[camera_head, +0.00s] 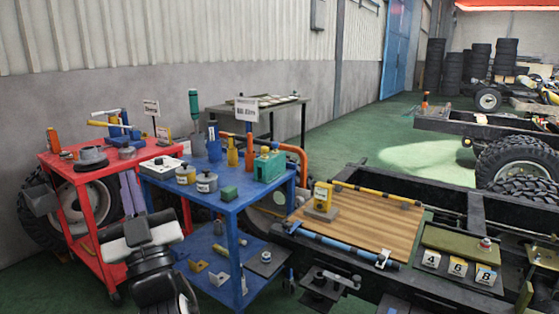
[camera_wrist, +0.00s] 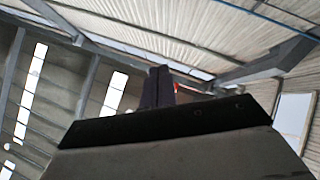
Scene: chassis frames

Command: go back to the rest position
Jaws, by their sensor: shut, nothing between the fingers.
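My gripper (camera_head: 130,178) is at the lower left in the head view, in front of the red cart and left of the blue cart. Its two purple-grey fingers point up above the white and black wrist. In the wrist view the fingers (camera_wrist: 157,76) stand close together, shut and empty, above the dark edge of the gripper body. Behind them are only the roof, beams and windows. My gripper touches no object that I can make out.
A red cart (camera_head: 92,173) with tools and a blue cart (camera_head: 225,205) with pots and bottles stand close by. A wooden board (camera_head: 350,228) lies on the dark chassis frame at right. Green floor (camera_head: 350,145) is open behind. A corrugated wall (camera_head: 180,35) runs along the left.

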